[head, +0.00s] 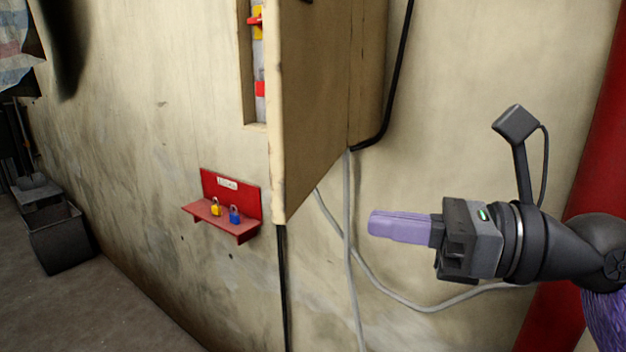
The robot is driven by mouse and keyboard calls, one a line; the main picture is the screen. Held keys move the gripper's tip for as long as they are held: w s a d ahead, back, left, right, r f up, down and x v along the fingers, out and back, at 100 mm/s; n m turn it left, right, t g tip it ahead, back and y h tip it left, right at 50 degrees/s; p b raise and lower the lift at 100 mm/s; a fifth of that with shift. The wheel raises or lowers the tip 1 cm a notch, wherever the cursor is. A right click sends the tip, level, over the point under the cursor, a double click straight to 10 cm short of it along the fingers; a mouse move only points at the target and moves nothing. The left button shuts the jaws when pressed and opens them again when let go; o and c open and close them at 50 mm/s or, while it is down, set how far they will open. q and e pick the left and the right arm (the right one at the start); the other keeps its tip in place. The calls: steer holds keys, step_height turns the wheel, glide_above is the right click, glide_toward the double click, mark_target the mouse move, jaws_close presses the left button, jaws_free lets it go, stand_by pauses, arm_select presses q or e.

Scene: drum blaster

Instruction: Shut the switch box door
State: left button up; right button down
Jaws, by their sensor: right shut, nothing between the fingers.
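The switch box (368,70) is on the wall at the top middle of the head view; its upper part is cut off by the frame. Its beige door (318,100) stands open, swung out from the wall towards me. Left of the door edge, part of the inside shows, with red and yellow parts (257,20). My right gripper (372,224) is at the right, below and to the right of the door, apart from it. Its purple fingers are shut with nothing between them and point left. My left gripper is not in view.
A red wall shelf (248,228) holds a yellow padlock (215,208) and a blue padlock (235,216), below left of the door. A grey cable (349,270) and a black cable (396,80) run along the wall. A dark bin (60,240) stands on the floor at left.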

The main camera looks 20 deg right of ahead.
mark_target(288, 210)
steer(key=p+x, duration=0.2)
steer(key=x, duration=0.1)
steer(key=p+x, duration=0.2)
steer(key=x, duration=0.1)
steer(key=shift+w+a+r, duration=0.15)
steer(key=shift+a+r, duration=0.1)
steer(key=shift+w+a+f, duration=0.25)
steer(key=shift+w+a, duration=0.1)
steer(key=shift+a, duration=0.15)
